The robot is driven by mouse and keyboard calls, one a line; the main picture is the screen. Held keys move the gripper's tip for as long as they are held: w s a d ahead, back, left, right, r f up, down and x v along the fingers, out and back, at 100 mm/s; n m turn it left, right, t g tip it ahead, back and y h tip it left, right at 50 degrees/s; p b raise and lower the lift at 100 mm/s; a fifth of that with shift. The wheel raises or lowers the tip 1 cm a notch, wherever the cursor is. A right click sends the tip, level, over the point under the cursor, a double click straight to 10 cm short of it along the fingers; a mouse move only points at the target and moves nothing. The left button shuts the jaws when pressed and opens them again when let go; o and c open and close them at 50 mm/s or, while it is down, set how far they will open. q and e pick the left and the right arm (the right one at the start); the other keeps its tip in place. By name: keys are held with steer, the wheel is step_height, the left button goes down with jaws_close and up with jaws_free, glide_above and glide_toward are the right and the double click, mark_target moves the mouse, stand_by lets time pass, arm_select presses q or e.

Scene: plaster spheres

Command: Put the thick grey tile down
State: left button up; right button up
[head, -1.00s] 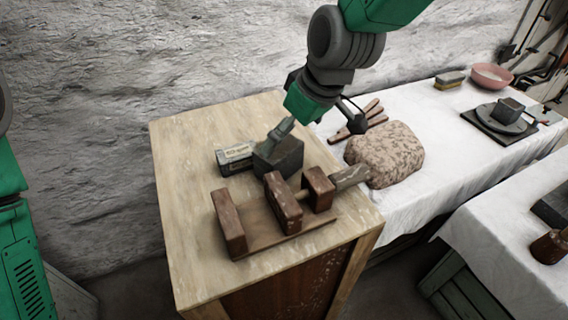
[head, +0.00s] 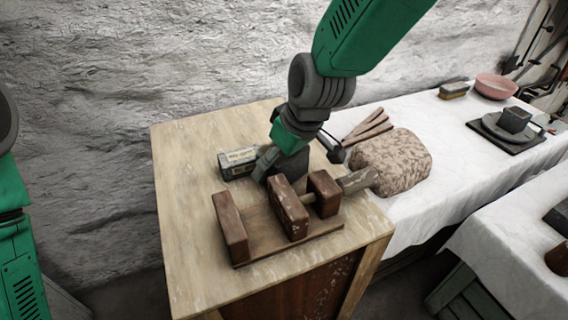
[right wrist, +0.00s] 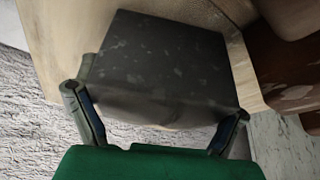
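The thick grey tile (head: 293,168) is a dark grey block with pale specks, low over the wooden bench behind the brown vise. In the right wrist view the tile (right wrist: 160,65) fills the space between the two fingers of my right gripper (right wrist: 158,112), which press near its left and right edges. In the head view my right gripper (head: 284,157) hides part of the tile. I cannot tell whether its underside touches the bench. My left gripper is out of view; only my left arm shows at the left edge.
The wooden bench (head: 185,235) has free room at its left and front. A speckled lump (head: 395,160) and wooden sticks (head: 368,127) lie to the right.

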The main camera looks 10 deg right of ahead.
steer(key=shift+a, duration=0.2)
steer(key=c, duration=0.9)
steer(key=shift+c, duration=0.2)
steer(key=shift+d+r, duration=0.1)
